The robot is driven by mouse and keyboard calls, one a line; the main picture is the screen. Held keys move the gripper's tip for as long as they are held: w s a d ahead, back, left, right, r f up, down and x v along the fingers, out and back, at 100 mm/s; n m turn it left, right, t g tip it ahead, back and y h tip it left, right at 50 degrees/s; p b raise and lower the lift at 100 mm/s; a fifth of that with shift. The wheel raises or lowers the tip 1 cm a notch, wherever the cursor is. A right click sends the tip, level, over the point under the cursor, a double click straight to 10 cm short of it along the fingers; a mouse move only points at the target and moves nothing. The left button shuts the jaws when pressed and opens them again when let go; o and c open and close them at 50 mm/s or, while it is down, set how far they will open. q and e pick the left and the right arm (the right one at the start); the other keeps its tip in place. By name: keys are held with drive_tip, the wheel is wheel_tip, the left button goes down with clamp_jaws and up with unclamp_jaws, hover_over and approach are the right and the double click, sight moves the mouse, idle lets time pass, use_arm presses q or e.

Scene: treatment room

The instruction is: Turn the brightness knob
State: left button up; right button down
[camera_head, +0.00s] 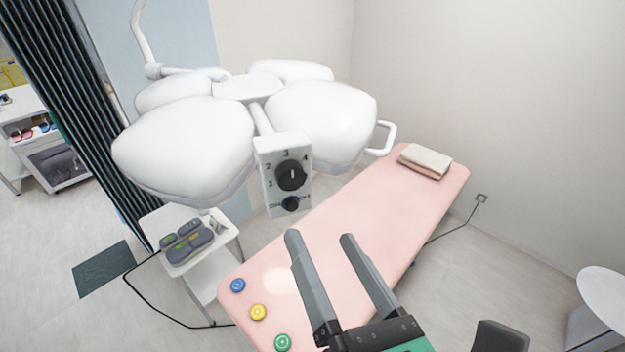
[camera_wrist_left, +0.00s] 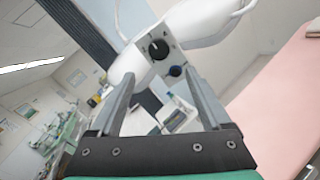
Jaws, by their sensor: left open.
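The brightness knob (camera_head: 291,175) is a large black dial with a white pointer mark, on a white control panel (camera_head: 268,150) with the numbers 1 to 4 around it. The panel hangs under a white lamp (camera_head: 325,115) with several rounded heads. My left gripper (camera_head: 320,236) is open and empty, below and to the right of the panel, apart from it. My right gripper does not show.
A pink treatment bed (camera_head: 350,225) lies below, with a folded towel (camera_head: 426,160) and blue, yellow and green discs on it. A small white side table (camera_head: 150,222) with a grey device (camera_head: 188,243) stands at its left. A dark curtain (camera_head: 95,120) hangs at left.

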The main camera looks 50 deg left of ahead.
sight(293, 182)
use_arm(q)
drive_tip(key=p+x, duration=0.2)
drive_tip(key=x, duration=0.8)
drive_tip(key=shift+r+p, duration=0.15)
drive_tip(key=shift+p, duration=0.2)
drive_tip(key=shift+w+a, duration=0.15)
drive_tip(key=shift+a, duration=0.3)
clamp_jaws()
